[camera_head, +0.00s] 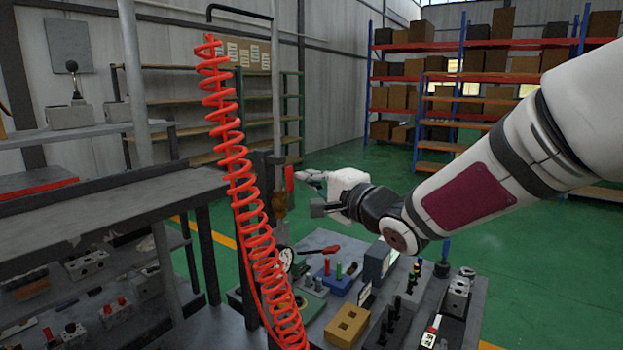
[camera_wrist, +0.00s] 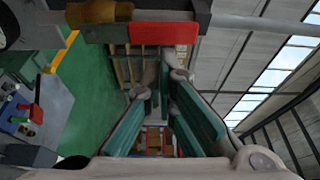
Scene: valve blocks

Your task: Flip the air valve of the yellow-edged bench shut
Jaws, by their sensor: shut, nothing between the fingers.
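The air valve sits on a vertical pipe, with a flat red lever (camera_head: 289,179) and a brass-coloured part (camera_head: 280,204) below it. The lever stands upright, roughly along the pipe. In the wrist view the red lever (camera_wrist: 165,33) crosses the top of the picture beside the grey pipe. My gripper (camera_head: 303,175) is just right of the lever in the head view. Its green-padded fingers (camera_wrist: 165,74) are shut and empty, with their tips close to the lever; I cannot tell whether they touch. I cannot make out a yellow edge on the bench.
A coiled red hose (camera_head: 235,165) hangs just left of the valve. A grey bench top (camera_head: 462,312) below my arm carries small blocks, a gauge (camera_head: 287,259) and a tan block (camera_head: 347,325). Another bench (camera_head: 100,208) stands at left. Green floor is open behind.

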